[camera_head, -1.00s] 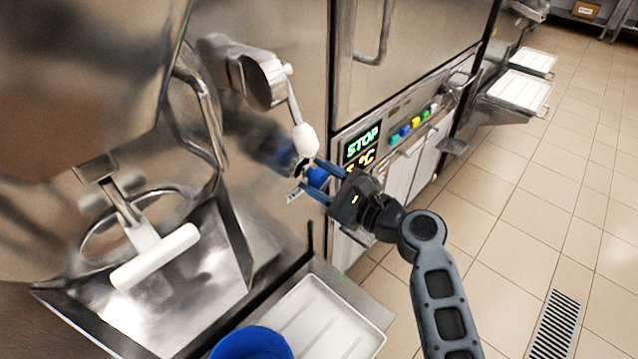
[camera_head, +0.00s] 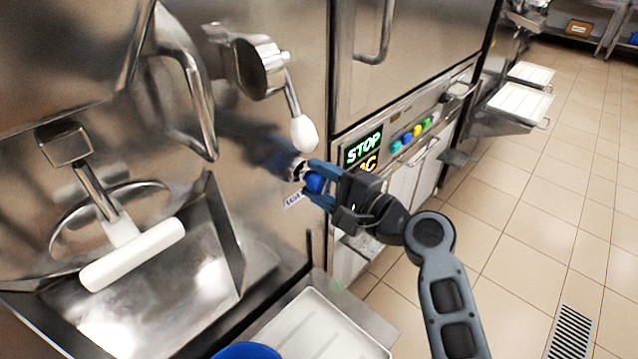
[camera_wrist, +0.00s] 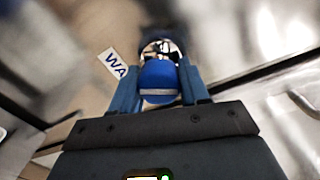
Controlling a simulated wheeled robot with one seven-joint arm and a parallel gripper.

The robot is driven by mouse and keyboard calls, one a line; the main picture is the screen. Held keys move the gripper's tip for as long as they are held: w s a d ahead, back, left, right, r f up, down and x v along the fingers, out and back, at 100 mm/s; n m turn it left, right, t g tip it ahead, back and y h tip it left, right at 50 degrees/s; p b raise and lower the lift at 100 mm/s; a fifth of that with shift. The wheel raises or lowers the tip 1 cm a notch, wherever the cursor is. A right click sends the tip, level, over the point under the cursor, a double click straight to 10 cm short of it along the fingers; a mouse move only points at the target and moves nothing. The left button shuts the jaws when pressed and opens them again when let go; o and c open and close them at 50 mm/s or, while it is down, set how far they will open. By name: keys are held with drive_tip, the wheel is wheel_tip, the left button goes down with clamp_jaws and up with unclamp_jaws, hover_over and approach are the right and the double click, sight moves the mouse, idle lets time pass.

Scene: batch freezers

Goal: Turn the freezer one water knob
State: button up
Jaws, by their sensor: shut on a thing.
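The water knob (camera_head: 316,183) is blue and sits on the steel front of the near freezer, left of the lit STOP display. It also shows in the wrist view (camera_wrist: 158,75), between my two blue fingers. My gripper (camera_head: 318,185) is shut on the knob, with one finger on each side of it. The knob's base is partly hidden by the fingers.
A lever with a white handle (camera_head: 303,132) hangs just above my gripper. A STOP display (camera_head: 362,149) is close to its right. A steel chute (camera_head: 222,262) and a white tray (camera_head: 312,335) are below, beside a blue bucket (camera_head: 247,351).

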idle(0.4)
drive_tip(key=o, duration=1.1)
drive_tip(key=shift+c, duration=0.2)
drive_tip(key=v, duration=0.7)
drive_tip(key=shift+s+d, duration=0.25)
